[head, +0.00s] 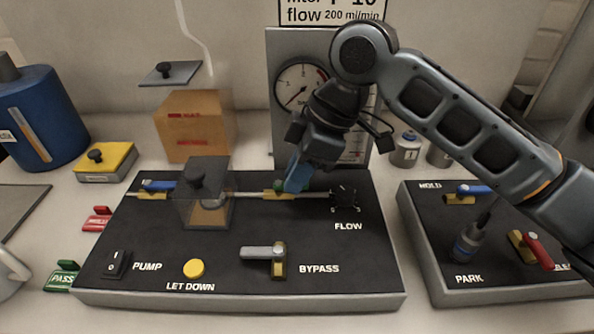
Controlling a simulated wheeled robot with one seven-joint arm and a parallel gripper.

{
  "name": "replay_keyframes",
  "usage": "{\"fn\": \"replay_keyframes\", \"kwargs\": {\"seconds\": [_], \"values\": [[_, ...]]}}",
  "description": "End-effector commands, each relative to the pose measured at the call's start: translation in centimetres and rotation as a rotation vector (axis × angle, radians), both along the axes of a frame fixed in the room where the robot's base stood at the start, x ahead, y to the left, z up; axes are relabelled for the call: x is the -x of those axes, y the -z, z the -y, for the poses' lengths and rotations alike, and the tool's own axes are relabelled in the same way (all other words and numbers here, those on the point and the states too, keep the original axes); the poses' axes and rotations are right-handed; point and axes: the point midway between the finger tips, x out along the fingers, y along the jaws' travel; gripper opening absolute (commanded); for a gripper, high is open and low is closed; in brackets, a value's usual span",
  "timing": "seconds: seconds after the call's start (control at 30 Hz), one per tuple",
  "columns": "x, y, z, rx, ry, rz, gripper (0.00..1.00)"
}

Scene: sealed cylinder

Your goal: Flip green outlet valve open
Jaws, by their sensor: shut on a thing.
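The green outlet valve (279,187) sits on the thin pipe at the back of the black panel, between the clear-walled box and the FLOW knob. Its brass body shows, with a small patch of green handle above it. My gripper (294,184) reaches down from the upper right, its blue fingertips at the right side of that green handle. It is shut on the handle. The fingers hide most of the handle, so its exact angle cannot be told.
A dark-lidded clear box (203,195) stands close left of the valve, with a blue-handled valve (158,186) beyond it. The FLOW knob (344,198) is close right. A gauge board (290,60) stands behind. The BYPASS lever (264,254) is in front.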

Motion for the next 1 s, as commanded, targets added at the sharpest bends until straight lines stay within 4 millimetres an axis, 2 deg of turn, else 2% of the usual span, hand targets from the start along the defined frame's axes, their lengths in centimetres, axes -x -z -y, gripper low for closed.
{"fn": "replay_keyframes", "kwargs": {"seconds": [0.5,0.53,0.77,0.8,1.0], "values": [[-0.11,-0.04,0.01,0.0,-0.021,0.002,0.0],[-0.11,-0.04,0.01,0.0,-0.021,0.002,0.17],[-0.08,-0.03,0.01,0.0,-0.02,0.001,0.39],[-0.08,-0.02,0.0,0.0,-0.02,0.001,0.41],[-0.07,-0.03,0.0,0.0,-0.02,0.001,0.41]]}}
